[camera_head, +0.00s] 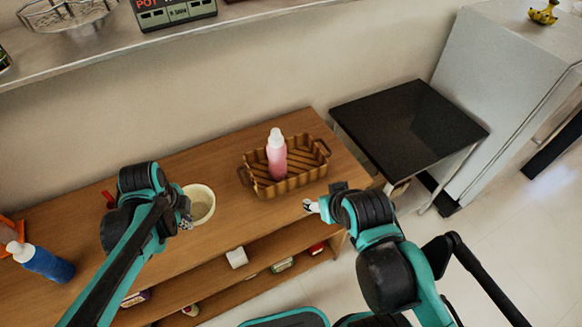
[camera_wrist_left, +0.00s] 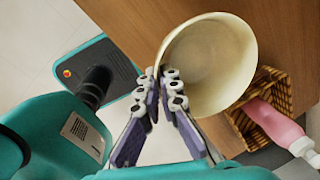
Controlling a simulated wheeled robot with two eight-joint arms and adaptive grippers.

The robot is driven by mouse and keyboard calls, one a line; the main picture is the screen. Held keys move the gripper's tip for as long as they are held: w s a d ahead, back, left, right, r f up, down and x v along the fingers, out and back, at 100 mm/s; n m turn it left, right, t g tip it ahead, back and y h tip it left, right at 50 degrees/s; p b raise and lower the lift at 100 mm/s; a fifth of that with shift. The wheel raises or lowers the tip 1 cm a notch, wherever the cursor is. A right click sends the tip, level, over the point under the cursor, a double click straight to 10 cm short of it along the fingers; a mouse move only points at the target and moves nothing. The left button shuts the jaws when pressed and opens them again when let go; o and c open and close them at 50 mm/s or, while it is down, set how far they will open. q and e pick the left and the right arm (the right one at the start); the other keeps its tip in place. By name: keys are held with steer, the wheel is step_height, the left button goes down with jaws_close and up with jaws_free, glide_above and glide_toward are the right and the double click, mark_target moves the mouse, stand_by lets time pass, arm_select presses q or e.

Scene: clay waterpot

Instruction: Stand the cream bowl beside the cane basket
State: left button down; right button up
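The cream bowl (camera_head: 201,204) is at the middle of the wooden table, left of the cane basket, with its mouth facing up. My left gripper (camera_head: 185,212) is at the bowl's left rim. In the left wrist view, its fingers (camera_wrist_left: 161,82) are close together on the bowl's wall (camera_wrist_left: 212,60), with the rim between them. I cannot tell whether the bowl touches the table. The brown cane basket (camera_head: 294,185) has a pink bottle (camera_head: 276,155) standing in it. My right gripper (camera_head: 311,206) is apart from everything, near the table's front right edge; its opening is unclear.
A blue bottle (camera_head: 42,262) stands at the table's left. A red item (camera_head: 108,199) is partly hidden behind my left arm. Table top (camera_head: 228,222) is bare between bowl and basket. A black-topped table (camera_head: 405,125) is to the right. Shelves below hold several small items.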

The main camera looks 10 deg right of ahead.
mark_target(193, 202)
stand_by(0.5)
arm_select(q)
steer(key=w+d, duration=0.7)
steer(key=d, duration=0.5)
steer(key=shift+n, duration=0.3)
steer(key=a+f+b, duration=0.1)
steer(key=a+f, duration=0.1)
steer(key=a, duration=0.1)
steer(key=w+a+f+b, duration=0.1)
steer(key=a+f, duration=0.1)
steer(key=a, duration=0.2)
steer(key=w+a+f+b, duration=0.1)
steer(key=a+f+b, duration=0.1)
steer(key=a+f, duration=0.1)
steer(key=shift+w+a, duration=0.1)
steer(key=shift+a, duration=0.5)
steer(key=shift+f+b, duration=0.9)
steer(key=shift+f, duration=1)
